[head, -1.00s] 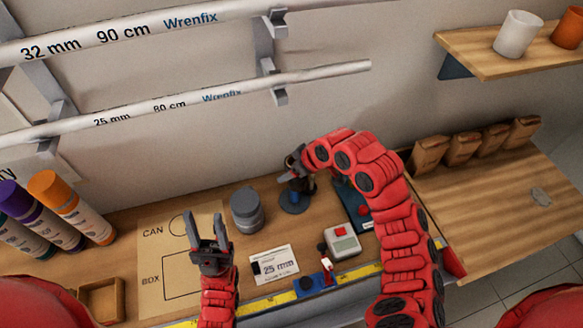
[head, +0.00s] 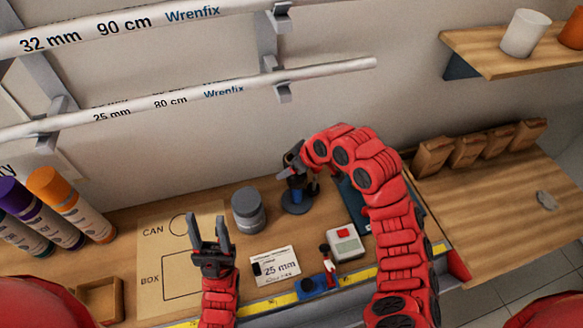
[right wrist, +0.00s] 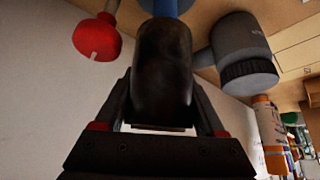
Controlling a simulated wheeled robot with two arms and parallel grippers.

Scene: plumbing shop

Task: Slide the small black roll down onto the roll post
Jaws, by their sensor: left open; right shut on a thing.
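My right gripper (head: 293,162) is shut on the small black roll, which fills the space between its fingers in the right wrist view (right wrist: 165,70). In the head view the roll is mostly hidden by the gripper and its dark colour. The blue roll post (head: 297,195) stands on a round dark base (head: 297,209) just below the gripper. In the right wrist view the post (right wrist: 172,6) lines up with the far end of the roll. I cannot tell whether the roll is around the post. My left gripper (head: 212,232) is open and empty above the bench.
A grey can (head: 249,211) stands left of the post. A grey device with a red button (head: 345,241), a 25 mm card (head: 274,268) and a yellow tape strip (head: 265,304) lie in front. Spray cans (head: 70,205) stand at left. Pipes (head: 180,103) hang above.

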